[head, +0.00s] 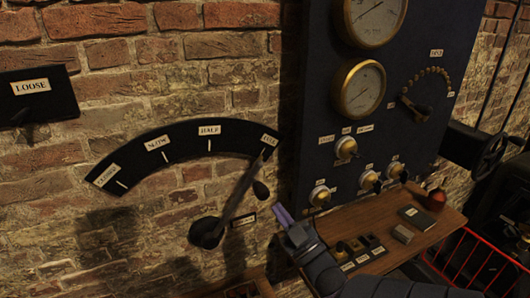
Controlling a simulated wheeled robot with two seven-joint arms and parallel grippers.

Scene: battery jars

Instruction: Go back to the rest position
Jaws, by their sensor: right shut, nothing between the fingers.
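My right gripper (282,214) is in the lower middle of the head view, its purplish fingers pointing up and left. It is shut and empty. Its dark arm comes in from the lower right. The fingertips appear just below and right of the dark knob (261,189) of a wall lever (237,190), with a small gap in the picture. The lever tilts up and right from its round pivot (207,233), toward the right end of a black curved scale (185,148). My left gripper is not in view.
A dark panel (310,110) with brass gauges (360,88) and several knobs stands at the right. Below it, a wooden shelf (440,225) holds small blocks and a reddish round object (436,199). A handwheel (490,157) and red rails (475,258) are farther right. The brick wall (110,60) is at the left.

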